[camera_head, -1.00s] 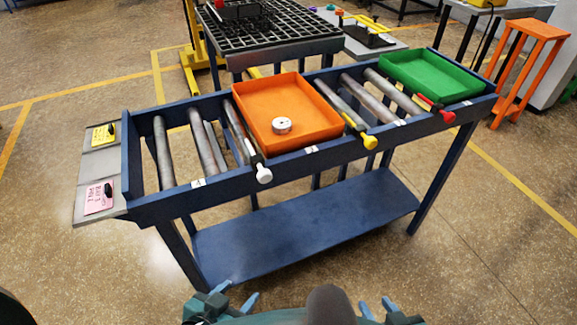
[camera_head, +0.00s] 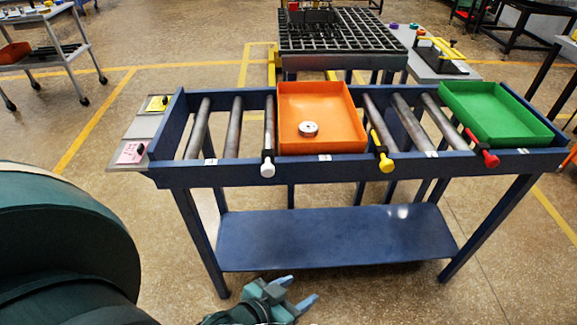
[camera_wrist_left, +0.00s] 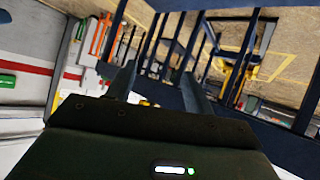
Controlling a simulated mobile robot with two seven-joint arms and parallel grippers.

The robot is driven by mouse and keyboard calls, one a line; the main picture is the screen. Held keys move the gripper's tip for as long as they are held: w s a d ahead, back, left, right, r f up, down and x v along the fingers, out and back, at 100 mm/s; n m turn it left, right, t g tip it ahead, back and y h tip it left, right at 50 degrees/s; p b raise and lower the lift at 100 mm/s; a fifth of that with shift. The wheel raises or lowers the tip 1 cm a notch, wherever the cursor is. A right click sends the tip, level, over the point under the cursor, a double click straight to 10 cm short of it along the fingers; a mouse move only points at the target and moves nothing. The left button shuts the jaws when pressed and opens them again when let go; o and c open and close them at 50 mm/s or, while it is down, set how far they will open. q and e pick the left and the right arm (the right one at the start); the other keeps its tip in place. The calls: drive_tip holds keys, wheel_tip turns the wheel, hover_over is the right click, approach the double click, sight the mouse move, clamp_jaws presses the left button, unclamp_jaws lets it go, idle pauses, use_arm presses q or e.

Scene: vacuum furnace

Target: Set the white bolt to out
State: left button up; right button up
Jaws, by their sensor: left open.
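The white bolt (camera_head: 267,167) sits on the front rail of the blue roller table, left of the orange tray. Its round white knob is on the outer side of the rail, with a short rod behind it. My left gripper (camera_head: 298,290) is open and empty, low in front of the table and well below the bolt, apart from it. Its two fingers also show in the left wrist view (camera_wrist_left: 160,78), with nothing between them. I cannot make out the white bolt in the wrist view. My right gripper is not in view.
The orange tray (camera_head: 345,148) holds a small white round part (camera_head: 308,129). A yellow bolt (camera_head: 385,162) and a red bolt (camera_head: 488,158) sit farther right on the same rail. The green tray (camera_head: 500,112) is at the right end. A blue lower shelf (camera_head: 335,240) lies beneath.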

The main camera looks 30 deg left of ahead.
use_arm(q)
drive_tip(key=w+r+n+t+h+b, duration=0.1)
drive_tip(key=w+r+n+t+b, duration=0.15)
drive_tip(key=w+n+t, duration=0.35)
drive_tip(key=n+t+y+b, duration=0.4)
drive_tip(key=n+y, duration=1.1)
drive_tip(key=n, duration=2)
approach(268, 174)
drive_tip(key=r+g, duration=0.1)
drive_tip(key=p+x, duration=0.2)
drive_tip(key=x, duration=0.9)
drive_tip(key=shift+x, duration=0.8)
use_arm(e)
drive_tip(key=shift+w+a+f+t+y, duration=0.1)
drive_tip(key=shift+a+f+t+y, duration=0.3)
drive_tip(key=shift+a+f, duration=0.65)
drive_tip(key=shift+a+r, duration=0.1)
use_arm(q)
clamp_jaws()
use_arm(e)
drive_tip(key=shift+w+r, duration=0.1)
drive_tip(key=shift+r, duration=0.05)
use_arm(q)
drive_tip(key=shift+d+f, duration=0.1)
